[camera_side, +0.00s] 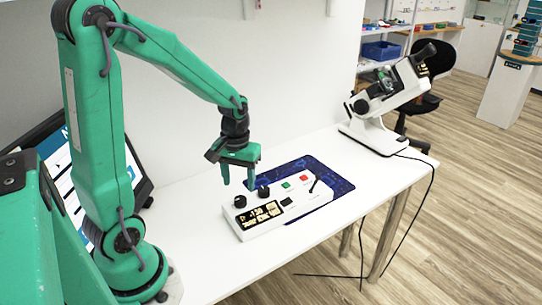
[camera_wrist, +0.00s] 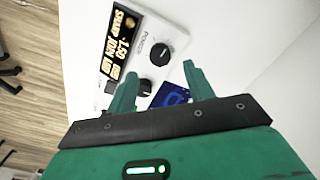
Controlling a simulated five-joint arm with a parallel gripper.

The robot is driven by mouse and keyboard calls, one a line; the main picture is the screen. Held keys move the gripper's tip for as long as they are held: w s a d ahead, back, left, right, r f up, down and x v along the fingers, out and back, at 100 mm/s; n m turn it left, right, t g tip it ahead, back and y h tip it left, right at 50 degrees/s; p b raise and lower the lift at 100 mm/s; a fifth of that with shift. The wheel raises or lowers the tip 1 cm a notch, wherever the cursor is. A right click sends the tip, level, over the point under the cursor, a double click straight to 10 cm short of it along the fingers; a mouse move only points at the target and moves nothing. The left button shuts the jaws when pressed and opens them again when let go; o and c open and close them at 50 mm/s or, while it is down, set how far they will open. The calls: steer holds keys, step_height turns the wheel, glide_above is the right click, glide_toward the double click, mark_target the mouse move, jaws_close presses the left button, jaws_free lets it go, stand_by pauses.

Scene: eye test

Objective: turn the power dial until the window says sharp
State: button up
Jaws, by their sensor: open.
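A white control box (camera_side: 285,221) lies on the table. Its black window (camera_side: 262,213) has pale lettering; in the wrist view, the window (camera_wrist: 121,38) seems to read "-1.50" and a word like "SHARP", with the rest too small to be sure. The black power dial (camera_wrist: 161,53), beside the label POWER, is at the box's left end in the side view (camera_side: 240,201). A second black dial (camera_side: 263,191) sits to its right and shows between my fingers in the wrist view (camera_wrist: 146,86). My gripper (camera_side: 238,181) is open and empty above the box, fingers pointing down.
A dark blue mat (camera_side: 340,184) lies under and behind the box. The box also has a green button (camera_side: 286,185), a red button (camera_side: 304,178) and a lever (camera_side: 314,184). A white optical instrument (camera_side: 380,105) stands at the table's right end. A monitor (camera_side: 60,160) stands behind my arm.

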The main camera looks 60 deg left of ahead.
steer(key=shift+r, duration=0.95)
steer(key=shift+s+d+r, duration=0.1)
steer(key=shift+d+r, duration=0.25)
steer(key=shift+r, duration=0.15)
steer(key=s+d+r+m+t, duration=0.5)
steer(key=s+d+r+m, duration=0.2)
steer(key=r, duration=0.4)
steer(key=shift+s+d+r+t, duration=0.25)
steer(key=shift+s+d, duration=0.25)
steer(key=shift+d, duration=0.65)
